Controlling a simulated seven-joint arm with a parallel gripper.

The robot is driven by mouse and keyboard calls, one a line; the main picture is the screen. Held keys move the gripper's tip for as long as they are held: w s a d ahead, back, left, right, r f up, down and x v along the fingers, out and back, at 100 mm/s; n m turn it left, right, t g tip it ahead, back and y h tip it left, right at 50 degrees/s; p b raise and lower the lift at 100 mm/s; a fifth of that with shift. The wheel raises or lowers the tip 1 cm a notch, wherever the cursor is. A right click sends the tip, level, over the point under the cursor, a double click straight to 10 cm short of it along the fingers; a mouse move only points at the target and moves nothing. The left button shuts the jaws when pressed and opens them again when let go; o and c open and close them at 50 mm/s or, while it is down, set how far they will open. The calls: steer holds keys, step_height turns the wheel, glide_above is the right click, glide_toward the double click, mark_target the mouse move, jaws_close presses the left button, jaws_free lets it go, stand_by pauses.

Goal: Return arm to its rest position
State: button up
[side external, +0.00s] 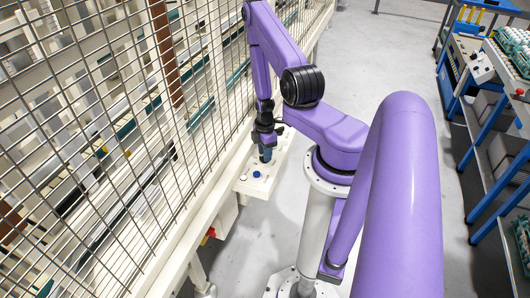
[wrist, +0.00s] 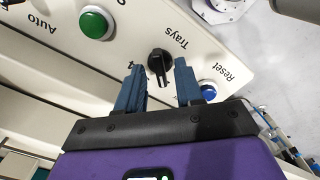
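My gripper (side external: 266,154) hangs with its fingers down over the white control panel (side external: 270,187) beside the mesh fence. In the wrist view the two blue fingers are spread apart, with nothing held between them. The black "Trays" knob (wrist: 158,66) shows between and just beyond the fingertips. I cannot tell how far above it the tips are. A green button (wrist: 96,22) lies to the left of the knob, and a blue "Reset" button (wrist: 208,90) lies to the right, partly behind the right finger. My purple arm is bent and reaches over to the panel.
A wire mesh fence (side external: 110,120) runs along the left, close to my gripper and forearm. Blue shelving (side external: 490,130) with egg trays (side external: 515,45) stands on the right. Open grey floor (side external: 375,60) lies between the fence and the shelving.

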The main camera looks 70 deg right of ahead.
steer(key=shift+f, duration=0.25)
stand_by(0.3)
jaws_close()
steer(key=m, duration=0.4)
steer(key=shift+m, duration=0.3)
steer(key=m, duration=0.4)
jaws_free()
